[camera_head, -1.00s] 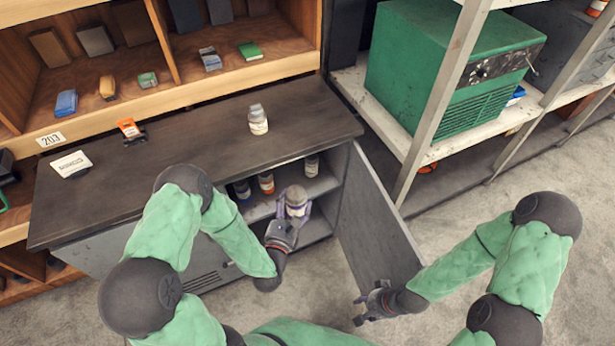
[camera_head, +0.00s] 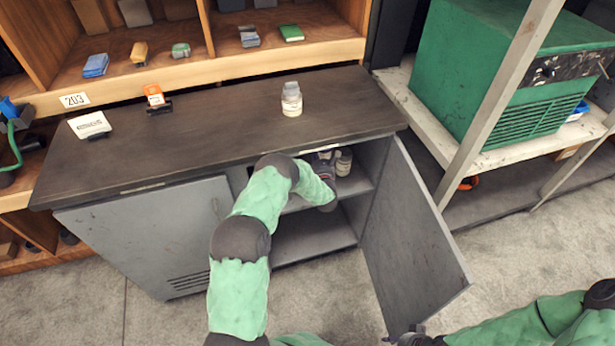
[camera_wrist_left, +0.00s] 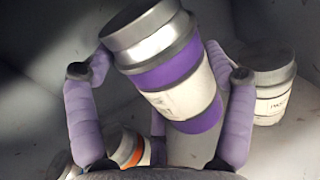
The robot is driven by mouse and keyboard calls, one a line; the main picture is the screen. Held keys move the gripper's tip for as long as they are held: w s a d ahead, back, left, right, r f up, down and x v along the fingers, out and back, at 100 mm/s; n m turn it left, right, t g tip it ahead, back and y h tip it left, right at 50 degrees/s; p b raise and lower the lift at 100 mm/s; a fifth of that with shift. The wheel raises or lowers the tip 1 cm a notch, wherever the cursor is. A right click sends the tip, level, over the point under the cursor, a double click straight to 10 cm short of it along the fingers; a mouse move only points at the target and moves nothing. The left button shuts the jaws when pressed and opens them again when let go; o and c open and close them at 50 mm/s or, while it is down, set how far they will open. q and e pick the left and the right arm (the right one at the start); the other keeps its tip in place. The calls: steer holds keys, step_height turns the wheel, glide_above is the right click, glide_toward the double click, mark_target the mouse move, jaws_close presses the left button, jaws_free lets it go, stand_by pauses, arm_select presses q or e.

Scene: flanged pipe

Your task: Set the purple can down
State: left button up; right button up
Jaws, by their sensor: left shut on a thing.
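The purple can (camera_wrist_left: 175,75) has a silver lid, purple bands and a white label. In the left wrist view it sits tilted between the fingers of my left gripper (camera_wrist_left: 160,100), which is shut on it. In the head view my left gripper (camera_head: 325,168) reaches into the open cabinet (camera_head: 310,243) at shelf height, and my arm hides most of the can. My right gripper (camera_head: 412,338) shows only in part at the bottom edge, by the cabinet door, and its fingers are not clear.
A grey-lidded can (camera_wrist_left: 272,85) stands right of the held can, and an orange-banded can (camera_wrist_left: 125,148) is at lower left. The open door (camera_head: 410,235) bounds the right side. A white bottle (camera_head: 292,100) stands on the cabinet top. The lower compartment looks empty.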

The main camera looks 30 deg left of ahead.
arm_select(q)
steer(key=shift+w+a+f, duration=0.25)
steer(key=shift+w+a, duration=0.1)
steer(key=shift+a, duration=0.15)
steer(key=shift+w+a+f, duration=0.1)
steer(key=shift+a+f, duration=0.1)
steer(key=shift+f, duration=0.05)
steer(key=shift+g+y, duration=0.3)
step_height(320, 180, down, 10)
steer(key=b, duration=0.4)
steer(key=shift+r+b, duration=0.15)
steer(key=shift+b, duration=0.15)
steer(key=shift+r, duration=0.15)
steer(key=shift+f, duration=0.4)
